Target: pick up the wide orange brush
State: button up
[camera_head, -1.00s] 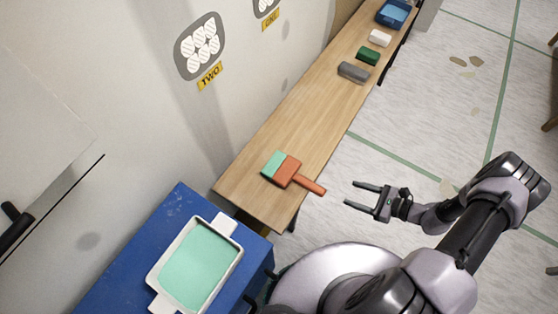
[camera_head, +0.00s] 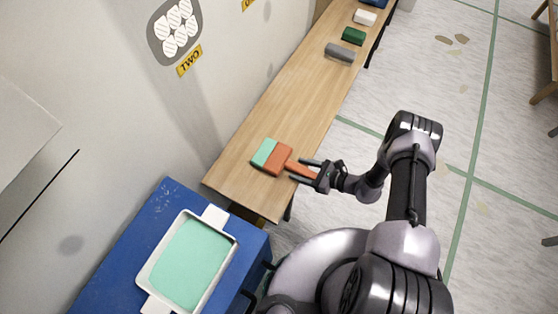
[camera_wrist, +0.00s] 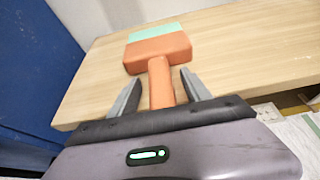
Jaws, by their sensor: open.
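The wide orange brush (camera_head: 278,159) lies on the near end of the wooden bench, with mint-green bristles on its far side and its handle pointing right, toward me. In the wrist view the brush (camera_wrist: 157,52) lies straight ahead, its handle reaching back between my fingers. My gripper (camera_head: 302,171) is open, with one finger on each side of the handle. It also shows in the wrist view (camera_wrist: 161,90), where gaps remain between the fingers and the handle. The handle's rear end is hidden behind the gripper body.
The wooden bench (camera_head: 285,105) runs along the wall. A blue cart (camera_head: 115,240) at the lower left bears a white tray (camera_head: 151,262) of mint-green paste.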

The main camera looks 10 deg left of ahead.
grip_shut()
jog(key=shift+r, duration=0.2)
jog(key=shift+r+p, duration=0.3)
jog(key=r, duration=0.1)
jog(key=r+p, duration=0.1)
jog(key=r, duration=0.1)
jog(key=shift+s+d+p, duration=0.25)
jog(key=shift+s+p, duration=0.05)
jog(key=shift+p, duration=0.1)
jog(key=s+d+r+p, duration=0.1)
jog(key=s+d+p, duration=0.2)
jog(key=s+d, duration=0.5)
jog(key=s, duration=0.4)
jog(key=shift+s+d, duration=0.3)
jog(key=c, duration=0.7)
grip_release()
grip_shut()
